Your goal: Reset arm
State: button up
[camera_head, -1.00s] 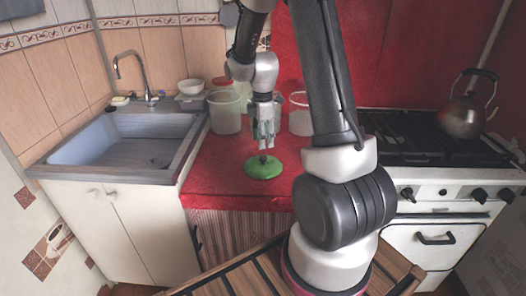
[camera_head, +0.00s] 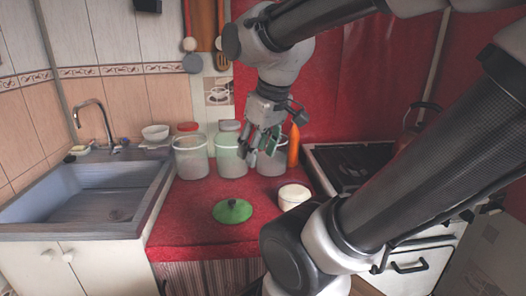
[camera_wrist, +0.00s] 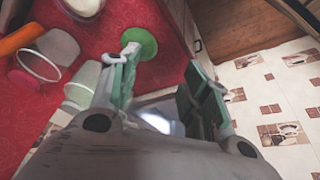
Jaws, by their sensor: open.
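My gripper (camera_head: 257,155) is open and empty, its fingers apart and pointing down. It hangs in the air in front of the clear containers, above the red counter (camera_head: 190,232). In the wrist view my gripper (camera_wrist: 160,66) spreads its two fingers with nothing between them. A green lid with a dark knob (camera_head: 232,211) lies flat on the counter, below and apart from the gripper. The green lid (camera_wrist: 143,44) also shows in the wrist view, partly hidden by a finger. My arm crosses the right side of the head view and hides part of the stove.
Clear containers (camera_head: 190,163) line the back of the counter. A white tub (camera_head: 293,196) stands right of the lid, and an orange object (camera_head: 293,146) is behind the gripper. The sink (camera_head: 85,205) is left; the stove (camera_head: 345,165) is right. The counter's front left is clear.

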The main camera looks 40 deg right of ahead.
jog(key=shift+s+a+m, duration=0.1)
jog(key=shift+s+m, duration=0.7)
jog(key=shift+s, duration=0.4)
